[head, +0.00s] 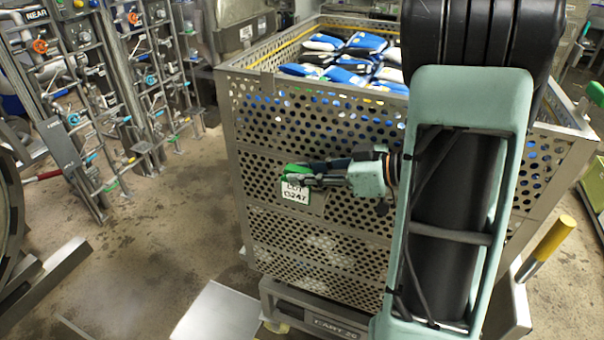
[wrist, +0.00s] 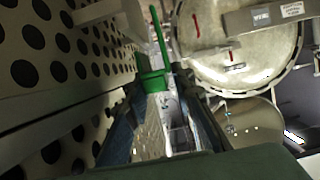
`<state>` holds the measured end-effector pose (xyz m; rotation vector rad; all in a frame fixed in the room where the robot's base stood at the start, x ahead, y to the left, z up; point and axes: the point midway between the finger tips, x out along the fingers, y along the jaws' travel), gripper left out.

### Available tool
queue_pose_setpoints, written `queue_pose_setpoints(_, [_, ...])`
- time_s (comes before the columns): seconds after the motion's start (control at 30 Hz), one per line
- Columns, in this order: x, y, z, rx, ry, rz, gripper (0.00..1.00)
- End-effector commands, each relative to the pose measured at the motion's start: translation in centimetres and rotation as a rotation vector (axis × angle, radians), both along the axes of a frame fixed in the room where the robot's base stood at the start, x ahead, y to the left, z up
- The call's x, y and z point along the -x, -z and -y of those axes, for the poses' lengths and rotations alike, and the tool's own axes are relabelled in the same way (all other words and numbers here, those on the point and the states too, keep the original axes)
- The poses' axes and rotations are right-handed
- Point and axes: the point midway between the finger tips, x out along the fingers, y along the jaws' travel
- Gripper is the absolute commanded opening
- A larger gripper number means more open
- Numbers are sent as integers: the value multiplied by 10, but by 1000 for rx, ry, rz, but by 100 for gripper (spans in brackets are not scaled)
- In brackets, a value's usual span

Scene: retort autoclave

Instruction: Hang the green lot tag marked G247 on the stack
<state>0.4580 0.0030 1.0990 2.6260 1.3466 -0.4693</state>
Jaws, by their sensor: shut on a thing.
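The green lot tag (head: 296,190) has a white face with black print reading LOT G247. My gripper (head: 290,178) is shut on its green upper part, and the tag hangs from the fingers in front of the stack's perforated metal side. In the wrist view the tag's green part (wrist: 152,82) shows between the fingers, with a thin green strip standing up beyond them. The stack (head: 340,215) is a tall perforated crate on a cart, filled with blue and white pouches (head: 350,58). In the wrist view its perforated wall (wrist: 60,70) is close on the left. Whether the tag touches it I cannot tell.
A cart base (head: 315,318) marked CART-26 carries the stack. Pipework with coloured valves (head: 110,80) stands at the left. A yellow post (head: 552,240) stands at the right. A round metal door (wrist: 240,45) shows in the wrist view.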

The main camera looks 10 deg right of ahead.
Motion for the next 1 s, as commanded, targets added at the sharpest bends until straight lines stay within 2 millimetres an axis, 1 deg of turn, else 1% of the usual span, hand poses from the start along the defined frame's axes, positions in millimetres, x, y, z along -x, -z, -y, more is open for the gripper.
queue_pose_setpoints(0.03, [-12,-4,12,15,31,15,0])
queue_pose_setpoints(0.37, [-12,-1,13,14,32,15,0])
queue_pose_setpoints(1.0, [-12,15,14,19,29,17,0])
